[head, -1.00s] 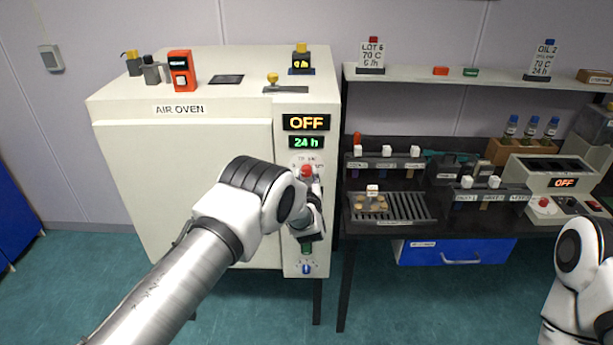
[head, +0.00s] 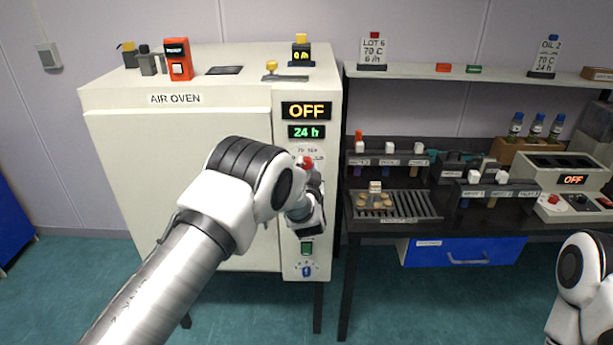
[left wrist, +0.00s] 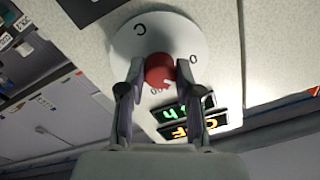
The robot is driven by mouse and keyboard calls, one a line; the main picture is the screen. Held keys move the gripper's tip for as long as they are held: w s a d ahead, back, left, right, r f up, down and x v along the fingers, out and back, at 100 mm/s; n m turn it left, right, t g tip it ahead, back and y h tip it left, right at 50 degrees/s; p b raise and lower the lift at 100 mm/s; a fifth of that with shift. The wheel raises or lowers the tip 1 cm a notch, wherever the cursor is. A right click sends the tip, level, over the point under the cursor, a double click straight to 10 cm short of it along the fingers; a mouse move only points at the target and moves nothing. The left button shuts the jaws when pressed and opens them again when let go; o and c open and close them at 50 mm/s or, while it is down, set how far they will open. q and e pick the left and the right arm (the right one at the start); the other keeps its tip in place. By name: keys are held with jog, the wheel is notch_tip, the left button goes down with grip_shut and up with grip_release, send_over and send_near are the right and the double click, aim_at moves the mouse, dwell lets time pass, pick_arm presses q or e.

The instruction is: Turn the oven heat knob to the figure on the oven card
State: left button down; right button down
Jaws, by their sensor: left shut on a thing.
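The white air oven (head: 180,185) stands at left, with a control panel on its right side. Its upper display (head: 306,111) reads OFF and the lower one (head: 306,132) reads 24 h. The red heat knob (head: 307,162) sits below them; it also shows in the left wrist view (left wrist: 159,71) on a pale round dial. My left gripper (left wrist: 158,75) is shut on the knob, one finger on each side. In the head view my left gripper (head: 306,185) covers part of the dial. A card (head: 373,50) on the shelf reads LOT 6, 70 C, 6 h.
Another card (head: 547,56) reads OIL 2, 70 C, 24 h. A green switch (head: 307,248) and a blue knob (head: 306,271) sit lower on the panel. The dark bench (head: 375,225) with racks and a metal grille stands close at the right of the oven.

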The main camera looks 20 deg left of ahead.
pick_arm(q)
jog(key=shift+r+m+b, duration=0.1)
jog(key=shift+m+b, duration=0.5)
jog(key=shift+m, duration=0.5)
jog(key=c, duration=0.8)
grip_release()
jog(key=shift+w, duration=0.1)
jog(key=v, duration=1.2)
jog(key=shift+f, duration=0.2)
